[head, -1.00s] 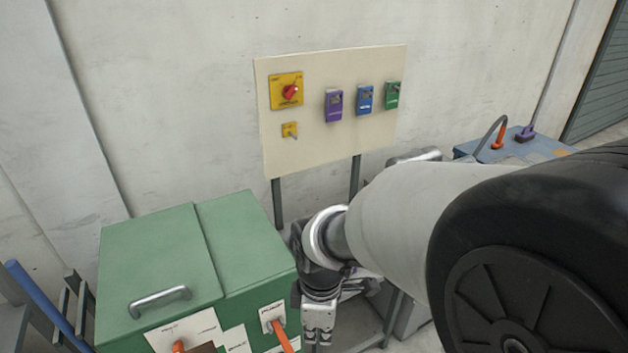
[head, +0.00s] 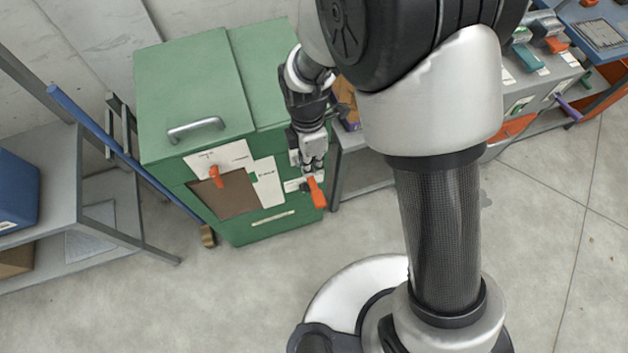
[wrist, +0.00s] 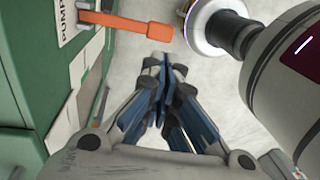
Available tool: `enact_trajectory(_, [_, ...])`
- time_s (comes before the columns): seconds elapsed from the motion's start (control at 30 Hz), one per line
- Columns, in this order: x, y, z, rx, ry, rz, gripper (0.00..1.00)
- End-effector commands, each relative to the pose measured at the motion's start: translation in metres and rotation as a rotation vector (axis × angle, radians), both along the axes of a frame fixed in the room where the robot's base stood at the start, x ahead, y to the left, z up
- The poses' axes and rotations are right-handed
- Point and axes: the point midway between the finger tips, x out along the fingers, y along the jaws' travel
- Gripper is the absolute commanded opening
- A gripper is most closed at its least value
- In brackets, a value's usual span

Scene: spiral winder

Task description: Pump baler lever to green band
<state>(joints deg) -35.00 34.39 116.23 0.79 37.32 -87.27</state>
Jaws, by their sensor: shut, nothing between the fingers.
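The green baler (head: 190,85) stands at the left in the head view. Its orange pump lever (head: 316,192) sticks out from the front right, angled downward. In the wrist view the lever (wrist: 135,28) lies across the top, its base by a label reading "PUMP". My gripper (head: 312,167) is shut and empty, just above the lever in the head view. In the wrist view the fingertips (wrist: 160,62) point toward the lever's free end and look apart from it. A white panel with small green marks (head: 266,180) is on the baler front; no pointer is readable.
A second orange handle (head: 216,176) sits by the baler's brown window. A grey shelf (head: 75,215) and a blue bar (head: 130,155) stand at the left. A workbench with drawers (head: 535,90) is at the right. The floor in front of the baler is clear.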

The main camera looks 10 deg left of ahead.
Motion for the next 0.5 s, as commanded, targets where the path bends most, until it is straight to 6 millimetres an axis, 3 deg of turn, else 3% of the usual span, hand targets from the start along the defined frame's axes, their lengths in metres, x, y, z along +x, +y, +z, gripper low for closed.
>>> enact_trajectory(0.5, [-0.013, -0.008, -0.101, -0.003, 0.004, -0.001, 0.00])
